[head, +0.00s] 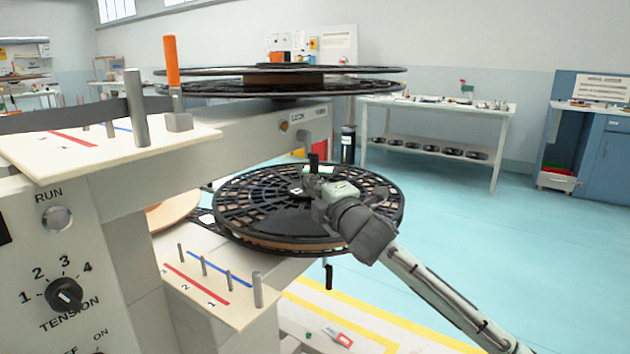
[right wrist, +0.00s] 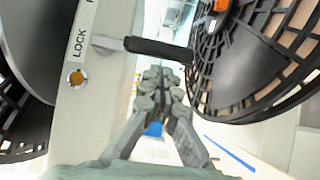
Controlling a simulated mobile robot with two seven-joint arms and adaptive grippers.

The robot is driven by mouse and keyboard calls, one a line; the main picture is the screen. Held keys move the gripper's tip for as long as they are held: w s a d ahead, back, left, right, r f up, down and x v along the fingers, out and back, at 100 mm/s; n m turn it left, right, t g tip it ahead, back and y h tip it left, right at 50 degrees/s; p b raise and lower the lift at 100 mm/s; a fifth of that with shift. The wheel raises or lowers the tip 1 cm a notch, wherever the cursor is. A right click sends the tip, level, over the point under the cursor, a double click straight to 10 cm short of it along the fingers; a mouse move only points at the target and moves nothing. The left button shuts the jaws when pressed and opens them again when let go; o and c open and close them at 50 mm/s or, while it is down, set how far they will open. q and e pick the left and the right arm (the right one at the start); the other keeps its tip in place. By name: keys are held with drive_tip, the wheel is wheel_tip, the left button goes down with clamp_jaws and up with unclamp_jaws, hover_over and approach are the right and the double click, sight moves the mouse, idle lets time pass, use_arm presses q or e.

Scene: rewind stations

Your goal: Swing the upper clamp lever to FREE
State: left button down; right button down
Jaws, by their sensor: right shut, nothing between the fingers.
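The upper clamp lever (right wrist: 158,48) has a black grip on a grey stem, mounted on the machine arm beside the LOCK label (right wrist: 80,32). My right gripper (head: 311,182) is shut and empty, over the lower reel. In the right wrist view its fingertips (right wrist: 160,80) are together close beside the grip, on the LOCK side; I cannot tell whether they touch it. My left gripper is out of view.
The black upper reel (head: 280,83) is above the lever and the lower reel (head: 260,205) just below, leaving a narrow gap. An orange-handled lever (head: 171,62) and a grey post (head: 136,105) stand on the left cabinet. Open blue floor (head: 480,250) is at right.

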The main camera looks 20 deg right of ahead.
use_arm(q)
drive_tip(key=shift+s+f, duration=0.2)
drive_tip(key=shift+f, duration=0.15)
use_arm(e)
drive_tip(key=shift+w+d, duration=0.35)
drive_tip(key=shift+f, duration=0.15)
